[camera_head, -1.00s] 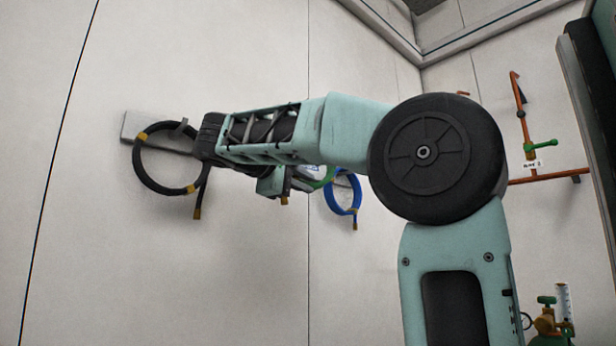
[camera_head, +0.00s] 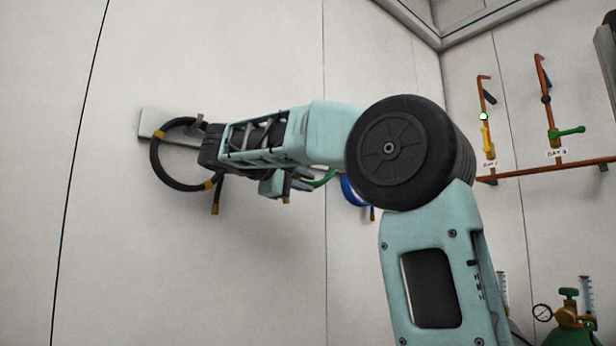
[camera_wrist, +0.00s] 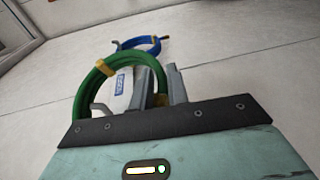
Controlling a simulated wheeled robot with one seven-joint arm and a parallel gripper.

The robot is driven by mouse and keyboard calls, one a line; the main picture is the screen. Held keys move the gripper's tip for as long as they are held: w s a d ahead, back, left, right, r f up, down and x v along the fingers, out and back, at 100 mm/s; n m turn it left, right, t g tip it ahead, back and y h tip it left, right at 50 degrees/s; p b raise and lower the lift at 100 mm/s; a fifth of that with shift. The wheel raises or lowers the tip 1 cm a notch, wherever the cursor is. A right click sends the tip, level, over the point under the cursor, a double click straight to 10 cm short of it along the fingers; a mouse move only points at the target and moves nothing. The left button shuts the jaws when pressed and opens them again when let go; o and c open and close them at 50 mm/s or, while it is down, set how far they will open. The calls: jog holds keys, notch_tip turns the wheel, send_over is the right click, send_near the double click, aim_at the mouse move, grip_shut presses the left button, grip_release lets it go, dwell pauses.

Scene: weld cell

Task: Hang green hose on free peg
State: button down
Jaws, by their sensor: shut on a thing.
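A green hose coil (camera_wrist: 92,78) with a yellow band is at my gripper (camera_wrist: 163,88) in the wrist view, and the jaws are shut on it. In the head view only a small arc of the green hose (camera_head: 322,178) shows beside my gripper (camera_head: 287,186); my arm hides the rest. A grey wall rail (camera_head: 150,123) carries a peg (camera_head: 198,121) near its left end, where a black hose coil (camera_head: 157,165) hangs. A blue hose coil (camera_head: 350,192) is partly hidden behind my arm; it also shows in the wrist view (camera_wrist: 150,47). The rail behind my arm is hidden.
Copper pipes (camera_head: 525,171) with a yellow valve (camera_head: 487,141) and a green valve (camera_head: 570,131) run along the right wall. A green gas cylinder (camera_head: 570,334) with a gauge stands at the lower right. The wall below the hoses is bare.

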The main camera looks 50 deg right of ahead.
jog(key=shift+w+d+p, duration=0.2)
jog(key=shift+w+p, duration=0.2)
jog(key=shift+w, duration=0.35)
jog(key=shift+w+d+p, duration=0.15)
jog(key=shift+w+p, duration=0.2)
jog(key=shift+w, duration=0.35)
jog(key=shift+w+d+f+b, duration=0.1)
jog(key=shift+w+f+b, duration=0.2)
jog(key=shift+f, duration=0.2)
jog(key=shift+w+f+b, duration=0.2)
jog(key=shift+f+b, duration=0.05)
jog(key=shift+f, duration=0.25)
jog(key=c, duration=1.3)
grip_release()
jog(key=shift+w, duration=0.1)
jog(key=w+a+r, duration=0.1)
jog(key=a, duration=0.7)
jog(key=a+r+b, duration=0.1)
jog(key=a, duration=0.8)
jog(key=shift+w+r, duration=0.25)
jog(key=shift+w, duration=0.15)
jog(key=shift+a, duration=0.1)
